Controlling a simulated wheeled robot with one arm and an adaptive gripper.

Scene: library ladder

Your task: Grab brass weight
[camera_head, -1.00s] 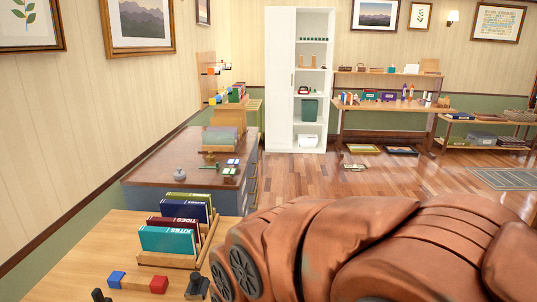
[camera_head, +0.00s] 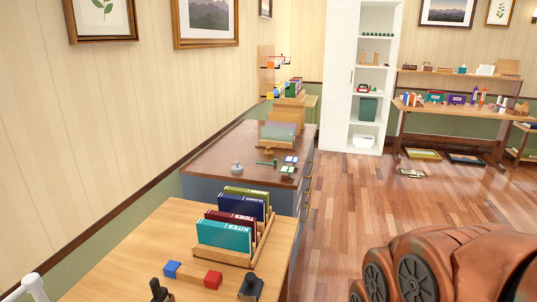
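I cannot single out the brass weight with certainty. A small, dull, yellowish-brown piece (camera_head: 268,152) stands on the dark-topped cabinet (camera_head: 215,158), near a bookrest, and is too small to identify. A grey knobbed weight-like piece (camera_head: 237,168) stands on the same top, nearer the left edge. A small green tool-like piece (camera_head: 267,163) lies to its right. My gripper is not in view. Rust-coloured links of my arm fill the lower right corner and hide the floor there.
A white shelf unit (camera_head: 340,75) and a work table (camera_head: 440,112) stand behind. Open wooden floor (camera_head: 340,210) lies right.

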